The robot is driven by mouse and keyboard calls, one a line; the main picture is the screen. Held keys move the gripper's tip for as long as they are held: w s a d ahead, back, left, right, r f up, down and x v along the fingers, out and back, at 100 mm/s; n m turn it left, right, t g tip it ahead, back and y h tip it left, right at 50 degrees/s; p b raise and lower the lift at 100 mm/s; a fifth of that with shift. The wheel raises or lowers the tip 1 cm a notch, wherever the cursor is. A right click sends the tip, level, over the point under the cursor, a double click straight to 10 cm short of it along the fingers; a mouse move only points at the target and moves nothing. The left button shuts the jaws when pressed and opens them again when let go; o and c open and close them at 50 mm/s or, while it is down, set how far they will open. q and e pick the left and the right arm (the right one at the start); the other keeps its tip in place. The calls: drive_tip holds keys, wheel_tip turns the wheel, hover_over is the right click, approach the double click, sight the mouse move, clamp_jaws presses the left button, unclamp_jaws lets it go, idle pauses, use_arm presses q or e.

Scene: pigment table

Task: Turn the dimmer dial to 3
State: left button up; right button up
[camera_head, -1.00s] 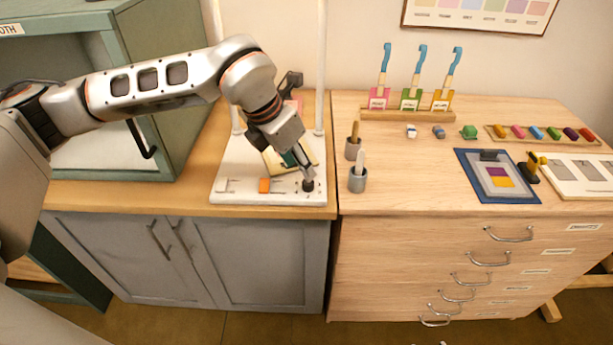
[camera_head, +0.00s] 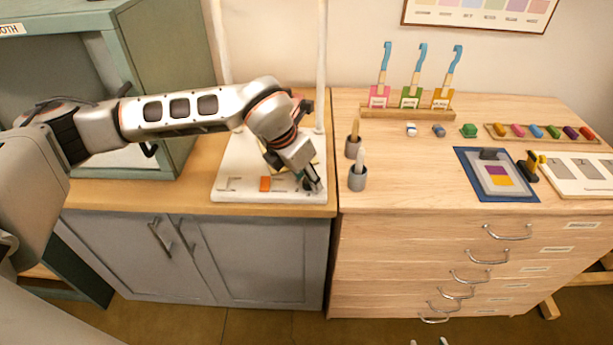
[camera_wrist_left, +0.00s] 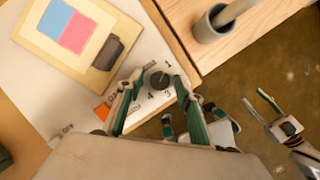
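The dimmer dial (camera_wrist_left: 159,81) is a small dark round knob at the front right corner of the white stand base (camera_head: 228,193). In the wrist view the printed numbers 1, 3 and 4 show around it; its exact setting is hard to read. My left gripper (camera_head: 314,187) is at the dial, mostly covering it in the head view. In the wrist view the left gripper (camera_wrist_left: 160,82) is open, one finger on each side of the dial, with gaps showing. My right gripper (camera_wrist_left: 253,98) appears open and empty over the floor; its tips barely show at the head view's bottom edge.
An orange piece (camera_head: 265,184) is on the base left of the dial. A card with blue and pink patches (camera_wrist_left: 75,30) lies behind the dial. Grey cups (camera_head: 358,178) with tools stand on the drawer cabinet just right. A green booth (camera_head: 160,70) stands left.

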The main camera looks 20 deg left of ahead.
use_arm(q)
clamp_jaws()
